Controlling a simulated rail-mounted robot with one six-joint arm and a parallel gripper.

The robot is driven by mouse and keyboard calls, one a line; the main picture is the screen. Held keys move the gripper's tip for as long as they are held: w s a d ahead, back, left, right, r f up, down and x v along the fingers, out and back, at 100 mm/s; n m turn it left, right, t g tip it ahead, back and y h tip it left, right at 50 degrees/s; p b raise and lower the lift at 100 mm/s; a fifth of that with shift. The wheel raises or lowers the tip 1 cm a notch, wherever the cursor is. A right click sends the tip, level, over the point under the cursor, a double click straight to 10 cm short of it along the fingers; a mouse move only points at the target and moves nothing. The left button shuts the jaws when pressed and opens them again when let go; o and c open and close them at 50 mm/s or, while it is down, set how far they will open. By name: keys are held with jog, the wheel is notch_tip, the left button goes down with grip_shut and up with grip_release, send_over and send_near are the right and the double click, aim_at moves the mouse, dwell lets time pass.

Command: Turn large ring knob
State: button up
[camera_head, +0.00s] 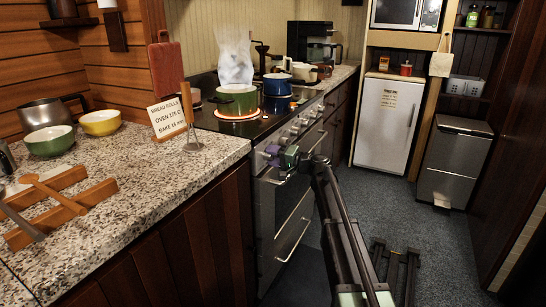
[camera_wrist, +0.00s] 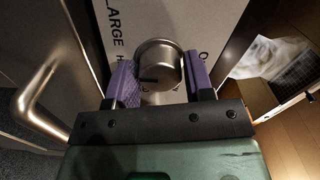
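The large ring knob (camera_wrist: 158,68) is a round metal knob with a dark mark on its face, in the wrist view. The panel (camera_wrist: 190,16) behind it carries the partly visible word "LARGE". My gripper (camera_wrist: 160,82) has its two purple fingers on either side of the knob. The left finger looks close to or against the knob, and a small gap seems to show at the right one; firm contact cannot be told. In the head view my gripper (camera_head: 282,157) is at the stove front (camera_head: 262,185), hiding the knob there.
A steaming green pot (camera_head: 237,101) stands on a glowing burner, with a blue pot (camera_head: 277,85) behind it. The oven handle (camera_head: 296,212) is below my gripper; a metal handle (camera_wrist: 38,92) is close in the wrist view.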

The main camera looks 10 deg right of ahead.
jog(key=o, duration=0.3)
jog(key=v, duration=1)
jog(key=shift+s+d, duration=0.3)
